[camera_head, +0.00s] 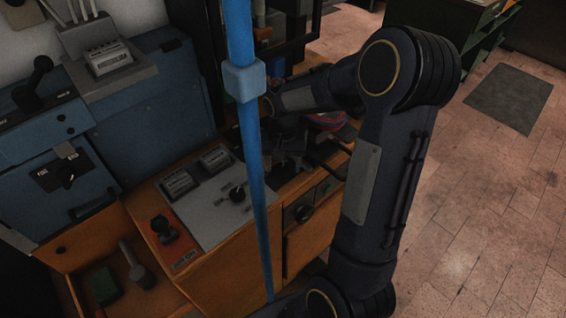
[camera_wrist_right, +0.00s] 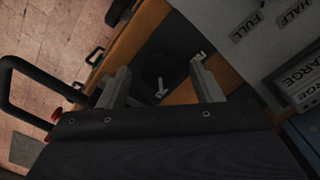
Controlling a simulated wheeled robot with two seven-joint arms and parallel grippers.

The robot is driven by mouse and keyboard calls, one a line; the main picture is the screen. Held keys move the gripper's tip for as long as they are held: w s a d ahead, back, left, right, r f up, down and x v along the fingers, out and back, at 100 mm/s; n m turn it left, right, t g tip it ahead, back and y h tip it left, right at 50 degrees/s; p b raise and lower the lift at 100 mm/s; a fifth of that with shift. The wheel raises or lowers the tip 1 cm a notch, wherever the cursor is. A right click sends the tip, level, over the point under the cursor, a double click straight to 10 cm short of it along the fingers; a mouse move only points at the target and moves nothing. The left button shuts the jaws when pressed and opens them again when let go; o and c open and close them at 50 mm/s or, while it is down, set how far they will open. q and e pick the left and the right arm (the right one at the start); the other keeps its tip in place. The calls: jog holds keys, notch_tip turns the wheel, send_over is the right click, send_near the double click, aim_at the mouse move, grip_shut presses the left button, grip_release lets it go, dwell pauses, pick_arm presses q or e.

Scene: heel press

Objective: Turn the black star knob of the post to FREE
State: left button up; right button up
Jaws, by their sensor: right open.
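My right gripper (camera_head: 284,158) is over the right part of the orange cabinet, behind the blue post in the head view. In the right wrist view its two grey fingers (camera_wrist_right: 162,86) are apart with nothing gripped. A dark, many-sided knob (camera_wrist_right: 155,66), probably the black star knob, lies between and beyond the fingertips. A small pale pointer shows on it, and a white mark lies to its upper right; the word there is not readable. I cannot tell whether the fingers touch the knob. In the head view the gripper and arm hide it. My left gripper is not in view.
A blue vertical post (camera_head: 247,140) with a light blue block crosses the head view. A grey panel (camera_head: 205,205) with a small black knob (camera_head: 237,193) is left of the gripper. A round black knob (camera_head: 304,212) sits on the cabinet front. Open tiled floor lies right.

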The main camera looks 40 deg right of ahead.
jog(key=shift+c, duration=0.3)
jog(key=c, duration=0.9)
jog(key=shift+c, duration=0.2)
jog(key=shift+n, duration=0.3)
jog(key=n, duration=0.3)
jog(key=shift+n, duration=0.3)
jog(key=n, duration=0.4)
jog(key=shift+n, duration=0.3)
jog(key=n, duration=0.4)
jog(key=shift+r, duration=0.1)
jog(key=shift+n+p, duration=0.35)
jog(key=shift+n, duration=2.15)
